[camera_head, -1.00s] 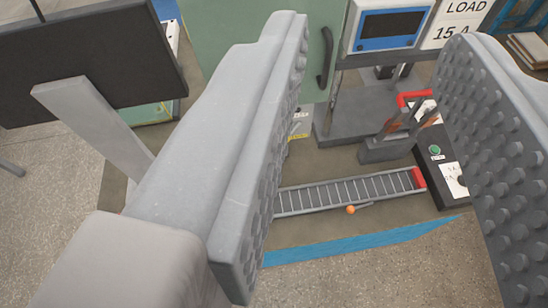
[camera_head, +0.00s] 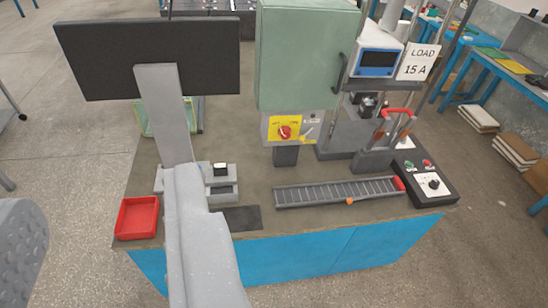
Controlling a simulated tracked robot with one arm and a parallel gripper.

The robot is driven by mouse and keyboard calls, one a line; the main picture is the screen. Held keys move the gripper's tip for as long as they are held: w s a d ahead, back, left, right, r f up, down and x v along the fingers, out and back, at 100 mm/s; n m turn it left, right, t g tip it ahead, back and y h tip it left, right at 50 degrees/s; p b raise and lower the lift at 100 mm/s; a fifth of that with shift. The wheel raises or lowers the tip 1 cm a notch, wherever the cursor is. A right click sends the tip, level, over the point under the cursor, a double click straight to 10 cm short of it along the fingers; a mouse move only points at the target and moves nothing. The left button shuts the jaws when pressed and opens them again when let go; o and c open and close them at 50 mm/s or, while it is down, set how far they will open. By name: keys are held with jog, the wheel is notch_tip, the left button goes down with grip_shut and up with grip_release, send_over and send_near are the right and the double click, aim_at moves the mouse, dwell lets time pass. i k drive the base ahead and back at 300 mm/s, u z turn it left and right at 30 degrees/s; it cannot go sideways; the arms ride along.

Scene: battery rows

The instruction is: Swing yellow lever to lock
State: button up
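Of my gripper (camera_head: 20,250), a grey studded pad shows at the left edge, cut off by the frame. It is well to the left of the lever and not touching it. A smooth grey bar rises from the bottom centre; I cannot tell whether it is part of the gripper. The finger opening is not clear.
The green cabinet (camera_head: 305,60) hangs above the lever. A black monitor (camera_head: 148,58) stands at left, and a red tray (camera_head: 137,217) is on the table. A roller track (camera_head: 335,191) lies in front. A black control box (camera_head: 428,185) is at right.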

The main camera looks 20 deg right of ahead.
aim_at(301, 138)
jog(key=z, duration=0.1)
jog(key=i, duration=1)
jog(key=u, duration=0.2)
